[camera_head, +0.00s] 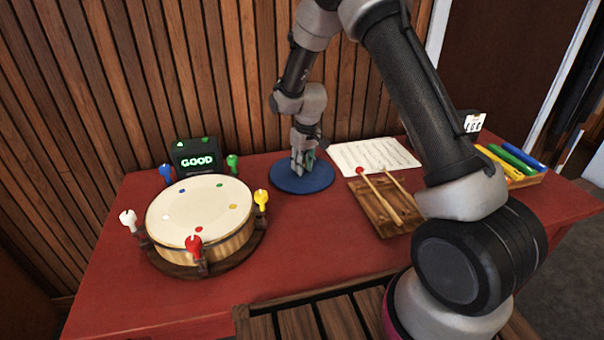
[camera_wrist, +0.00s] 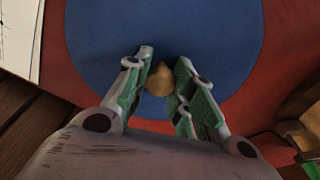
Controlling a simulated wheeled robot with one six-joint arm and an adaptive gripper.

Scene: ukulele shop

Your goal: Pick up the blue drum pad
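The blue drum pad (camera_head: 316,184) is a flat round disc at the back middle of the red table, with a small tan knob (camera_wrist: 159,80) at its middle in the wrist view. It also fills much of the wrist view (camera_wrist: 220,40). My gripper (camera_head: 300,168) points down over the pad's middle. In the wrist view my gripper's green and grey fingers (camera_wrist: 164,62) stand close on both sides of the knob and appear shut on it. The pad looks level, on or very near the table; the fingers hide part of it.
A cream drum (camera_head: 195,212) with coloured pegs stands left of the pad, before a dark "GOOD" display (camera_head: 196,156). A music sheet (camera_head: 372,156), a wooden board (camera_head: 378,208) with mallets and a tray of coloured tubes (camera_head: 510,163) lie to the right. The red tabletop (camera_head: 310,240) is clear in front.

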